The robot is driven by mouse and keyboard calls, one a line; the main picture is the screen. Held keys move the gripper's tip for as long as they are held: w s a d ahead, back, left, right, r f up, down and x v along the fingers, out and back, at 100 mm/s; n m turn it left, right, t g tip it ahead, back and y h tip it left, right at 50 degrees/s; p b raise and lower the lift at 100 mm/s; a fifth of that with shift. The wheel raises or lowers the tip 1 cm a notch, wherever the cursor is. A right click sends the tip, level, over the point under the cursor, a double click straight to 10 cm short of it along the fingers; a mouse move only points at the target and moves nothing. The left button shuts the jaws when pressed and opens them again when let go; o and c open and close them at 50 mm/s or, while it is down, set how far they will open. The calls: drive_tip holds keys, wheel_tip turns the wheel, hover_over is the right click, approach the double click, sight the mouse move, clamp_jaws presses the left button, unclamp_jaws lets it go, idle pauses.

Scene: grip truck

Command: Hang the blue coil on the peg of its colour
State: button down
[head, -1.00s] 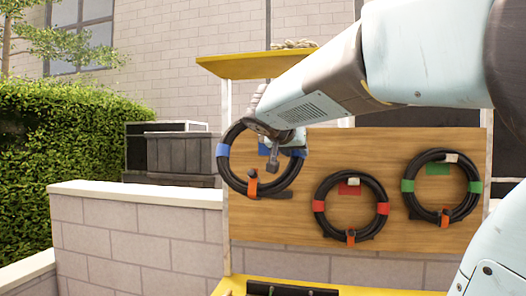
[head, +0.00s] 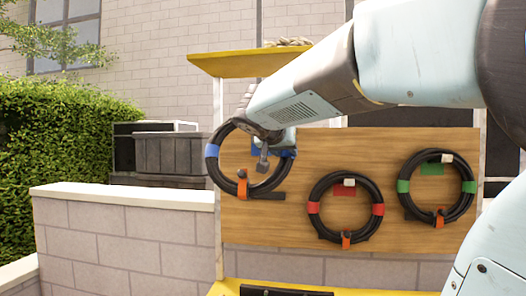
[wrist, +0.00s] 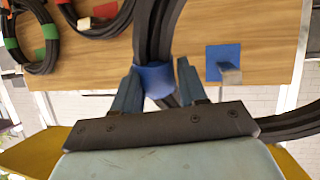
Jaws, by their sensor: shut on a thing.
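The blue coil is a black cable ring with blue bands (head: 212,151) and an orange tie, upright in front of the wooden board (head: 310,235) at its left end. My gripper (wrist: 160,85) is shut on the coil's top at a blue band, and the band (wrist: 155,78) shows between the fingers in the wrist view. The blue peg plate (wrist: 222,58) with a pale peg (wrist: 230,74) shows right of the fingers in the wrist view, apart from the held band. In the head view my gripper hides most of the plate.
A red-banded coil (head: 313,208) and a green-banded coil (head: 403,187) hang on the board to the right. A yellow shelf (head: 225,66) is above the board. A pale wall (head: 110,240), dark boxes and a hedge are at the left.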

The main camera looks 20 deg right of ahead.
drive_tip(key=w+a+r+x, duration=0.1)
drive_tip(key=w+x, duration=0.1)
drive_tip(key=x, duration=1.3)
drive_tip(key=shift+w, duration=0.3)
idle(2.8)
drive_tip(key=shift+a+f, duration=0.1)
idle(0.6)
drive_tip(key=c, duration=0.5)
unclamp_jaws()
drive_tip(key=shift+f, duration=0.15)
drive_tip(key=v, duration=1.4)
drive_tip(key=shift+w, duration=0.15)
